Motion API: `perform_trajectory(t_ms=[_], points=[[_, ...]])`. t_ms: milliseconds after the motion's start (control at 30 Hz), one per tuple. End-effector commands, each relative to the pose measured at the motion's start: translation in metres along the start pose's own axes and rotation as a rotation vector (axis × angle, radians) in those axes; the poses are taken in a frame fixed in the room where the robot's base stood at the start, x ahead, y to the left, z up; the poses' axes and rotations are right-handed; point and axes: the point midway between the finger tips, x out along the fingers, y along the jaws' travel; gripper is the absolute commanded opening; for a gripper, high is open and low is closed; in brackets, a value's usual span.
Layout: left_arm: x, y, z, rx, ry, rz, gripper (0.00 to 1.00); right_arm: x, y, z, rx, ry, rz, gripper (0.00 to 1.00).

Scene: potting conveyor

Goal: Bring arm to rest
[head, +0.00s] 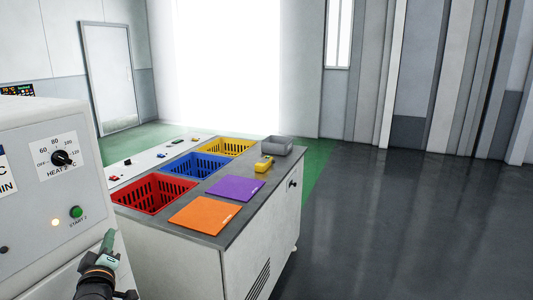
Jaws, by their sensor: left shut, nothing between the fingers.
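My left gripper (108,243) shows at the lower left, in front of the white machine and left of the grey-topped cabinet. It is shut with nothing held, and it is apart from the mats and baskets. Part of my dark left wrist shows below it at the bottom edge. My right gripper is not in view.
A white machine (30,160) with a heat dial (62,158) and green start button (76,212) stands close left. The cabinet (170,265) bears red (128,198), blue and yellow baskets, orange (204,215) and purple (236,188) mats and a grey bin (276,147). Floor right is clear.

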Motion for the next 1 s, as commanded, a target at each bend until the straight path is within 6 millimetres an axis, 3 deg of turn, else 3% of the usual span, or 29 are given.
perform_trajectory(t_ms=[167,267,400,500,600,733,833,1000], points=[[-0.062,-0.05,0.091,0.258,-0.205,-0.016,0.0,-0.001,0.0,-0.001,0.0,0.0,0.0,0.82],[-0.112,-0.077,0.142,0.409,-0.342,-0.001,0.0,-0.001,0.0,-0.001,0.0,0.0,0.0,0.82],[-0.194,-0.112,0.204,0.59,-0.539,0.042,0.0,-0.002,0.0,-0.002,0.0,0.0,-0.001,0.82],[-0.257,-0.13,0.237,0.695,-0.674,0.089,0.0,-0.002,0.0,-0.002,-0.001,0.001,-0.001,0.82],[-0.315,-0.142,0.261,0.77,-0.789,0.138,0.0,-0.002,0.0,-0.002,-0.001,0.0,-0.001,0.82],[-0.368,-0.15,0.277,0.83,-0.891,0.191,0.0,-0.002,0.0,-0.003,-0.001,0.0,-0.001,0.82],[-0.39,-0.152,0.282,0.85,-0.931,0.215,0.0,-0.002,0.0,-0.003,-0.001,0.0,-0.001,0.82],[-0.398,-0.153,0.284,0.86,-0.945,0.226,0.0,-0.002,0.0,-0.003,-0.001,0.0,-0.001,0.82]])
